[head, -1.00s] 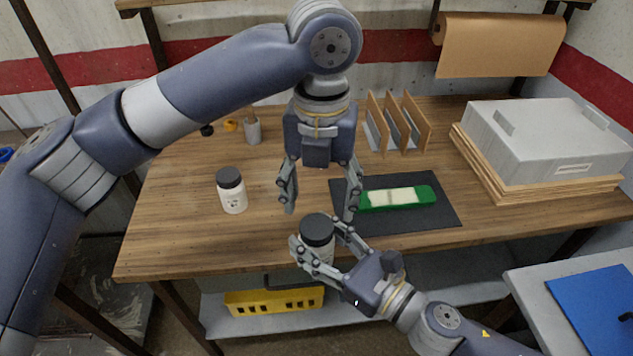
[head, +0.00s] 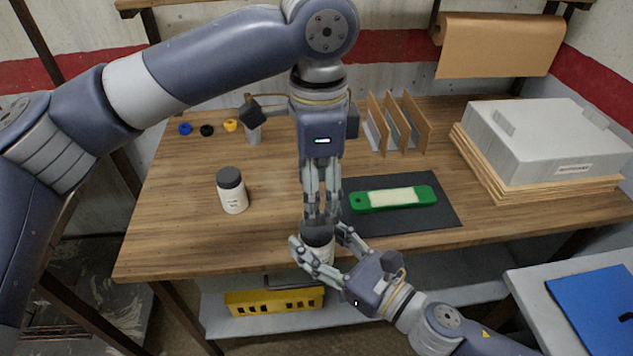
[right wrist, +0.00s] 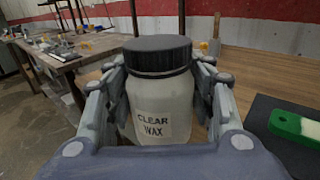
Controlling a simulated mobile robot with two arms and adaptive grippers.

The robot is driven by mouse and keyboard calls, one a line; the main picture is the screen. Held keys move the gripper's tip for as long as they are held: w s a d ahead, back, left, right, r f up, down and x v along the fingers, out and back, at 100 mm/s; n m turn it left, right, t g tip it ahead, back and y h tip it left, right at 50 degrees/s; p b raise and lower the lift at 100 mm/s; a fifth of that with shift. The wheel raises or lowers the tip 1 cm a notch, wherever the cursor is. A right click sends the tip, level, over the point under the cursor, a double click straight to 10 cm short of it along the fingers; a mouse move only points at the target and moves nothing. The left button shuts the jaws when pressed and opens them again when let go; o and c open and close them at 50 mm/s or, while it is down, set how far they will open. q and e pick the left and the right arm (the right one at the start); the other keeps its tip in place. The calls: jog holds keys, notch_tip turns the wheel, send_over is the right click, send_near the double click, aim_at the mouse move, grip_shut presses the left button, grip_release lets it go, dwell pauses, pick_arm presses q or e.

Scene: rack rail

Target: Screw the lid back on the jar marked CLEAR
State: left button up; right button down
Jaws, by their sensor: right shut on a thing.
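A white jar labelled CLEAR WAX (right wrist: 160,110) stands upright in my right gripper (head: 318,246), whose fingers close on its sides at the front table edge. The black lid (right wrist: 157,55) sits level on the jar; how tightly it is screwed does not show. The lid is partly hidden in the head view. My left gripper (head: 321,220) points down over the lid, its fingers appearing close together from this angle. It does not show in the right wrist view, so contact with the lid is not seen. Its opening is unclear.
A second white jar with a black lid (head: 232,191) stands on the table at left. A green block (head: 370,201) with a pale top lies on a dark mat (head: 440,222). Wooden dividers (head: 400,125) and a grey case (head: 550,140) stand behind.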

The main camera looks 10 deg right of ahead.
aim_at(317, 245)
pick_arm(q)
jog(key=n, duration=0.5)
jog(key=shift+r+n, duration=0.2)
jog(key=shift+n, duration=0.1)
jog(key=n, duration=0.3)
jog(key=shift+a+r+n, duration=0.1)
jog(key=shift+r+n, duration=0.05)
jog(key=shift+n, duration=0.15)
jog(key=shift+f, duration=4.05)
jog(key=shift+c, duration=0.3)
jog(key=c, duration=1.1)
jog(key=shift+o, duration=0.2)
jog(key=m, duration=0.5)
jog(key=o, duration=1.3)
jog(key=shift+c, duration=0.2)
